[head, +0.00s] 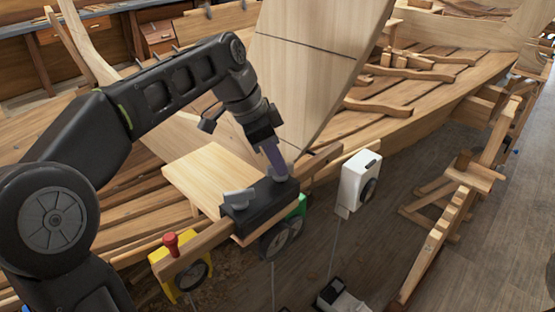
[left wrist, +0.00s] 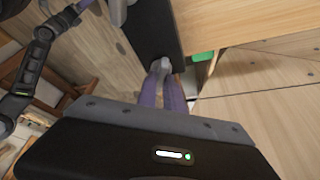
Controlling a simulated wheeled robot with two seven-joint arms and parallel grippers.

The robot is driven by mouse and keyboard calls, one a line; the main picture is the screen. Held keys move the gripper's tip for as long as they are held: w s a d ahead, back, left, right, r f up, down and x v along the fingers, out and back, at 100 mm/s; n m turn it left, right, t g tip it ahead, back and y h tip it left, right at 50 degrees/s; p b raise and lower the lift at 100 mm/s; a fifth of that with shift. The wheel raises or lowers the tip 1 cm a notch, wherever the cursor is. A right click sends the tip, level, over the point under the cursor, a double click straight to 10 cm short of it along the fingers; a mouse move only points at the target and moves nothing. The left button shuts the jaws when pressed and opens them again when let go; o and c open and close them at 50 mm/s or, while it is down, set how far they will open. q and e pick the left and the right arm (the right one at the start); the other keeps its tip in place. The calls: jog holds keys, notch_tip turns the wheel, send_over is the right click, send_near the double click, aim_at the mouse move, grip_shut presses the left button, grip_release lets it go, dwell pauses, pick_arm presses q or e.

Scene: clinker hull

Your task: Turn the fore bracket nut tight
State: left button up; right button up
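A black bracket (head: 252,208) sits on the wooden rail beside a pale board. A grey wing-like nut (head: 238,197) stands on its left end. My left gripper (head: 277,168) points down at the bracket's right end, its purple fingers low over it. In the left wrist view the fingers (left wrist: 164,88) are close together, with a second grey nut (left wrist: 160,66) between their tips. The first grey nut shows at that view's top edge (left wrist: 117,10). The gripper covers much of the held nut.
A yellow device (head: 170,268) with a red knob is on the rail at left. A green device (head: 299,207) is right of the bracket, and a white box (head: 357,183) is further right. The pale board (head: 212,172) lies behind the bracket.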

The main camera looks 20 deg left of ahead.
aim_at(267, 167)
pick_arm(q)
jog(key=o, duration=0.4)
jog(key=shift+o, duration=0.2)
jog(key=shift+a+r, duration=0.2)
jog(key=shift+r, duration=0.3)
jog(key=p+v, duration=0.3)
jog(key=v, duration=0.2)
jog(key=shift+s+r+p, duration=0.1)
jog(key=shift+r+p, duration=0.2)
jog(key=shift+p, duration=0.05)
jog(key=shift+s+a+r+p, duration=0.25)
jog(key=shift+a+r+p, duration=0.05)
jog(key=shift+r+p, duration=0.3)
jog(key=shift+f, duration=0.1)
